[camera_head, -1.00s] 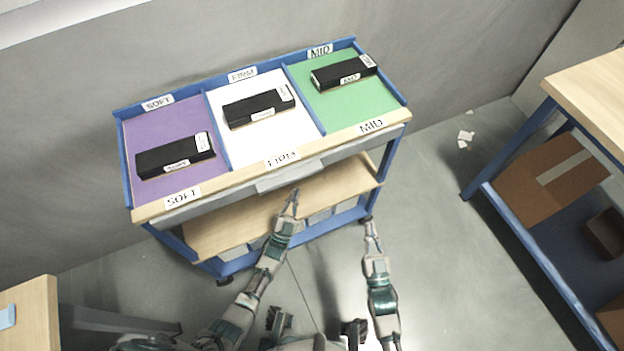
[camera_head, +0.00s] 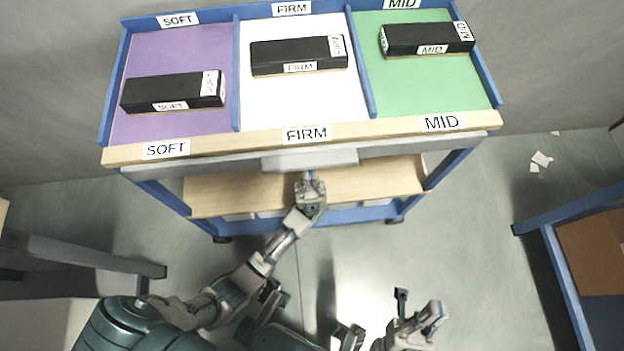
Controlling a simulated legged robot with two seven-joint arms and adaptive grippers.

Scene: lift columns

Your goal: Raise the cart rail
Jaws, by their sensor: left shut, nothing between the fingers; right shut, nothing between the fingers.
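The blue cart stands against the wall, with a light wood front edge (camera_head: 225,143) and a grey rail (camera_head: 400,148) running along below it. A wider grey block (camera_head: 310,160) sits at the middle of the rail. My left gripper (camera_head: 307,176) is shut, with its tips at or just below the underside of this block. I cannot tell whether they touch. My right gripper (camera_head: 418,318) is low at the bottom of the view, right of centre, away from the cart. It is shut and empty.
The cart top has purple, white and green sections, each with a black box: SOFT (camera_head: 150,93), FIRM (camera_head: 285,56) and MID (camera_head: 420,39). A wood lower shelf (camera_head: 375,180) lies below. A blue-framed table (camera_head: 560,268) stands right. Floor between is clear.

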